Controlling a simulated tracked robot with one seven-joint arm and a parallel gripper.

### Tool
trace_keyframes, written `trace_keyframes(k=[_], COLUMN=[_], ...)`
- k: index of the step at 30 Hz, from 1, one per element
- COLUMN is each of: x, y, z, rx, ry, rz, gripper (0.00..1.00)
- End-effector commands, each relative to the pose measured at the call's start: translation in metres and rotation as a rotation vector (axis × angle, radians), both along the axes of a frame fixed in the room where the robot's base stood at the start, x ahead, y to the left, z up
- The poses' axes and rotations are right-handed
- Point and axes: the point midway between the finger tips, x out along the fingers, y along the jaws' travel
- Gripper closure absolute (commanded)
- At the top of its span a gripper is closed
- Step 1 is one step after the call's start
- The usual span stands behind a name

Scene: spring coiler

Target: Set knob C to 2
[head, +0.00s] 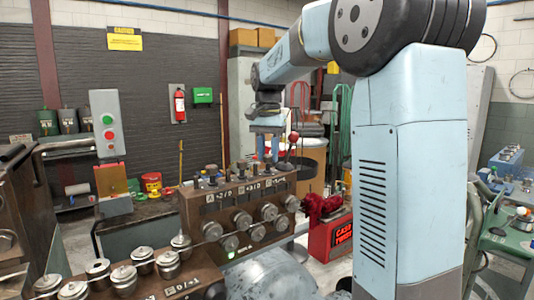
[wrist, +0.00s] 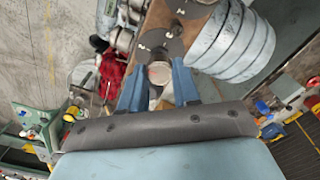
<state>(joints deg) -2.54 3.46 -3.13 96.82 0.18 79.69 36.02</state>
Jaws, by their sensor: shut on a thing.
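The brown coiler box (head: 188,212) stands in the middle of the head view. Its upper face carries a row of small knobs with dark dials and white lettered marks, too small to read surely. My gripper (head: 268,152) is over the right part of that row, pointing down. In the wrist view its two blue fingers (wrist: 159,88) are on either side of a round, pale-topped knob (wrist: 159,73), shut on it. I cannot read this knob's letter or setting. A dark dial (wrist: 153,44) and another farther one (wrist: 187,9) show beyond it.
A red-ball lever (head: 293,137) rises close to the right of my gripper. Large round metal rollers (head: 242,220) line the box's front. Several metal canisters (head: 97,269) stand at the lower left. A red machine (head: 329,238) is right of the box.

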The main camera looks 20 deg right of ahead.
Motion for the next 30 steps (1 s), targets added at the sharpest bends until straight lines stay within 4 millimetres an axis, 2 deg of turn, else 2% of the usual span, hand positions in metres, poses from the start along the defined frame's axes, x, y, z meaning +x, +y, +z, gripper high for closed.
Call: trace_keyframes(k=[17,18,25,30], x=[-0.0014,-0.0014,-0.0007,-0.0005], y=[0.0006,0.0007,0.0003,0.0], z=[-0.0017,-0.0016,-0.0008,-0.0005], rx=[0.0,0.001,0.0,0.0], ry=[0.007,0.007,0.004,0.002], rz=[-0.028,-0.028,-0.028,-0.028], gripper=[0.99,0.65,0.43,0.43])
